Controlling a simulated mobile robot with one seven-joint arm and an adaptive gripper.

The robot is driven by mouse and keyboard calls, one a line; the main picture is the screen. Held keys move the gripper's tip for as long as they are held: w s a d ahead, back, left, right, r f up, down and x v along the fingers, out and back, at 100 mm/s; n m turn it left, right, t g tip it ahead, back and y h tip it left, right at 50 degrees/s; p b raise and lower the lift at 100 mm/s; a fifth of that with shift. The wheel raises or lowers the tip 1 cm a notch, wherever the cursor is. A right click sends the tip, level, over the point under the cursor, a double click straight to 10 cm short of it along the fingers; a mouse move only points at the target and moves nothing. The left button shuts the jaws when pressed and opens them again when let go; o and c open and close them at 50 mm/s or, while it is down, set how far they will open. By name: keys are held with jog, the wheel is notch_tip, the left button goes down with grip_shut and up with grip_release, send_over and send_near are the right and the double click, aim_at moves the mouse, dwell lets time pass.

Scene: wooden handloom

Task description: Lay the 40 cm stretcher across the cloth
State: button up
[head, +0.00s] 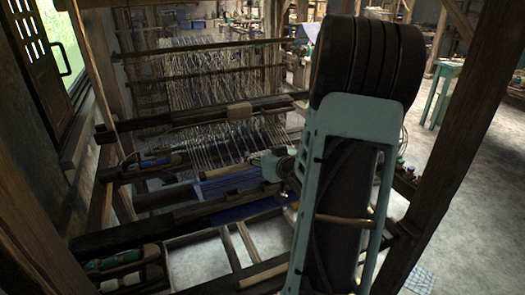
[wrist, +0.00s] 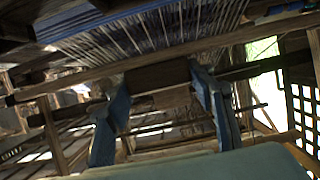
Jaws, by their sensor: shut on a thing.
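In the wrist view my gripper (wrist: 160,80) has its two blue fingers on either side of a brown wooden block (wrist: 157,76). A long wooden bar (wrist: 70,80) runs across the picture just above the fingertips. The block appears to be the grip of the stretcher, though where block and bar join is unclear. The blue cloth (wrist: 115,22) and warp threads show above the bar. In the head view the blue cloth (head: 236,184) lies left of my gripper (head: 264,160), partly hidden by my arm. I cannot tell whether the stretcher touches the cloth.
A thick front beam (head: 165,222) lies on the near side. Dark posts (head: 455,130) stand at the right. Spools (head: 122,260) sit at the lower left.

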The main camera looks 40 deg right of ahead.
jog(key=shift+s+d+f, duration=0.1)
jog(key=shift+d, duration=0.1)
notch_tip(320, 180, down, 8)
jog(key=b, duration=0.7)
jog(key=shift+f, duration=0.1)
jog(key=shift+f, duration=0.1)
jog(key=o, duration=1.4)
jog(key=shift+c, duration=0.2)
jog(key=shift+a, duration=0.1)
jog(key=v, duration=1.2)
